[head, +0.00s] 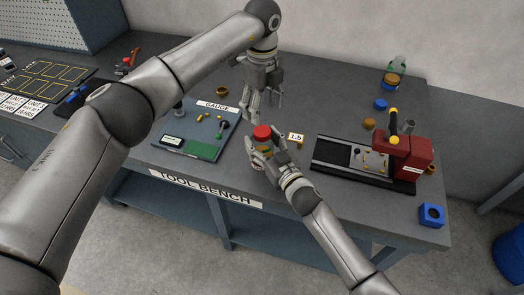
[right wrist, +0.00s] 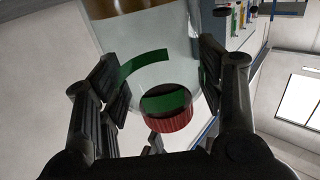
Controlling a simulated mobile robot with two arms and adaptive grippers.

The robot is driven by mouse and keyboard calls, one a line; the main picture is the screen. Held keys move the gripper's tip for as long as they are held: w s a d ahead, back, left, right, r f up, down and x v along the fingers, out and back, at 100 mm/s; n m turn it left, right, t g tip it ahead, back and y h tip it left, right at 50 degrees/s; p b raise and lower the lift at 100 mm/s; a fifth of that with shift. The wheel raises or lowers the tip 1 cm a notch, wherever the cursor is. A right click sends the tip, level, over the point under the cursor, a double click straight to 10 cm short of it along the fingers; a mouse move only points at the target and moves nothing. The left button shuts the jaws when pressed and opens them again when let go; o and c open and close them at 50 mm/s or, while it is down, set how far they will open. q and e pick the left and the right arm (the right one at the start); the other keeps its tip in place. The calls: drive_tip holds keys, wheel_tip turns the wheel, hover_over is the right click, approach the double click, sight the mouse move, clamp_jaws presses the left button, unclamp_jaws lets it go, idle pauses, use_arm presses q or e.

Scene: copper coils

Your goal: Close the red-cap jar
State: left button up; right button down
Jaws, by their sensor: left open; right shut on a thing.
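The red cap (head: 262,132) is at the top of a clear jar (head: 257,167) near the bench's front edge. My right gripper (head: 264,149) is shut around the jar, with copper-coloured contents showing between its fingers. In the right wrist view the glass jar (right wrist: 150,50) stands between the fingers, with a green band on it and the ribbed red cap (right wrist: 170,124) at one end. I cannot tell whether the cap is fully seated. My left gripper (head: 251,110) is open and empty, pointing down just behind and above the cap.
A gauge board (head: 203,148) lies left of the jar, and a 1.5 label (head: 296,137) right of it. A red machine (head: 415,148) on a black base stands farther right.

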sight(262, 131)
idle(0.3)
use_arm(q)
drive_tip(key=shift+f, duration=4.05)
drive_tip(key=c, duration=0.9)
drive_tip(key=o, duration=1)
drive_tip(key=shift+c, duration=0.2)
drive_tip(key=shift+r, duration=0.15)
drive_tip(key=shift+r, duration=2.15)
